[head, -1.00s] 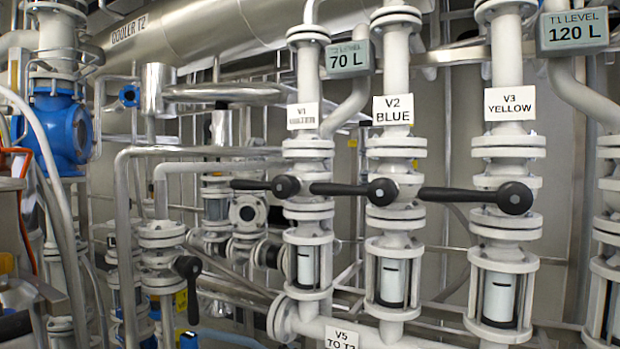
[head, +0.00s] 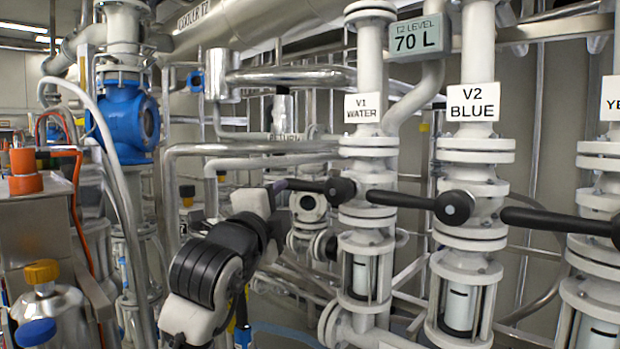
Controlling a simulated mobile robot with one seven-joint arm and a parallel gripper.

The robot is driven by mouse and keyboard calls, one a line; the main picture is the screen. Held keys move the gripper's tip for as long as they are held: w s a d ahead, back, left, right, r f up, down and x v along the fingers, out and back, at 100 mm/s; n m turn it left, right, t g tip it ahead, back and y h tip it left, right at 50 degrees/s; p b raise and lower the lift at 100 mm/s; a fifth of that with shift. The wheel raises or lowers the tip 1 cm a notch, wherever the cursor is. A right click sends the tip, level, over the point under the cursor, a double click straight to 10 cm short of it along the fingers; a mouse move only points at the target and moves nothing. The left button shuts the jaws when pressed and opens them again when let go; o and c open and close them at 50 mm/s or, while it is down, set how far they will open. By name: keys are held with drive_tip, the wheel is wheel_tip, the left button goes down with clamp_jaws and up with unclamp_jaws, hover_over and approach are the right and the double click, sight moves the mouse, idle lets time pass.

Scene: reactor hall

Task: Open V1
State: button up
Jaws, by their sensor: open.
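V1 is a white flanged valve on a vertical pipe, marked by the V1 WATER label (head: 363,108) in the head view. Its black lever (head: 312,186) is horizontal and points left, with a round hub at its right end. My gripper (head: 277,188) comes up from the lower left, with its tip at the lever's free left end. It is open; its fingers are small and partly hidden, and I cannot tell whether they are around the lever or only beside it.
V2 (head: 472,207) stands close right of V1, its black lever also horizontal and reaching left toward V1's pipe. A gauge (head: 418,38) above reads T2 level 70 L. Pipes crowd behind. Bottles (head: 45,298) and an orange-topped item (head: 26,172) stand at the left.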

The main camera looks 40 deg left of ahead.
sight(297, 187)
drive_tip(key=p+x, duration=0.3)
drive_tip(key=x, duration=0.7)
drive_tip(key=shift+d+r, duration=0.1)
drive_tip(key=shift+r, duration=0.05)
drive_tip(key=shift+w+p, duration=0.35)
drive_tip(key=shift+w, duration=0.2)
clamp_jaws()
